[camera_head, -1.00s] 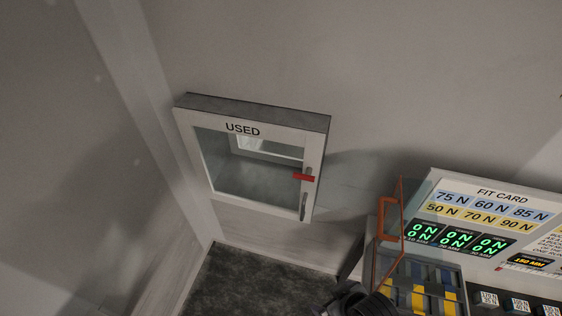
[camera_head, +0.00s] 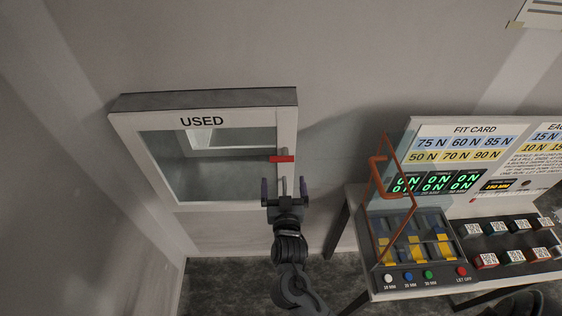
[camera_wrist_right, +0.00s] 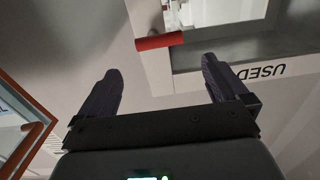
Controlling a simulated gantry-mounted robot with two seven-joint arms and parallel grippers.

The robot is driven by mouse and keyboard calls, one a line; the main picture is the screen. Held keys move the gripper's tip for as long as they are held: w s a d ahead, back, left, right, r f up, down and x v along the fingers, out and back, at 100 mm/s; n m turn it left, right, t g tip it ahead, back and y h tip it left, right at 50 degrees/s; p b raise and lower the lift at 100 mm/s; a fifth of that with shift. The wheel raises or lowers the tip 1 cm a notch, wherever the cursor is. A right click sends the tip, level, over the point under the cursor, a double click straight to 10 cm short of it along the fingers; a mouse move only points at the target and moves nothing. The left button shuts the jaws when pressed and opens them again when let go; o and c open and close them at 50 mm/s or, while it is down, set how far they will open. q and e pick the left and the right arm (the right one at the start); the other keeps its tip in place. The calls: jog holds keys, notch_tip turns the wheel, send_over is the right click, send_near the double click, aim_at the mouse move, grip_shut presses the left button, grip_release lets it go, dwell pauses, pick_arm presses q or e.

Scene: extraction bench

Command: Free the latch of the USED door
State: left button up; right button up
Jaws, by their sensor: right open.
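The USED door (camera_head: 122,150) is a white-framed glass door on a wall cabinet, and it looks shut. Its red latch (camera_head: 282,159) lies level across the right side of the frame. My right gripper (camera_head: 284,186) is open and empty, just below the latch in the head view, and it hides the lower right of the frame where the handle was. In the right wrist view the red latch (camera_wrist_right: 159,41) is beyond and between the two open fingers (camera_wrist_right: 163,86), with no contact visible. My left gripper is not in view.
A bench to the right holds a tester with an orange frame (camera_head: 380,190), coloured buttons and several small labelled blocks (camera_head: 485,260). The fit card (camera_head: 470,140) stands behind. The floor below the cabinet is clear.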

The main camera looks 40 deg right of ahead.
aim_at(282, 159)
jog(key=b+x, duration=0.4)
jog(key=x, duration=0.5)
jog(key=shift+d, duration=0.1)
jog(key=shift+w+d+r+b, duration=0.2)
jog(key=shift+w+d+b, duration=0.35)
jog(key=shift+w, duration=0.1)
jog(key=c, duration=0.8)
jog(key=shift+c, duration=0.3)
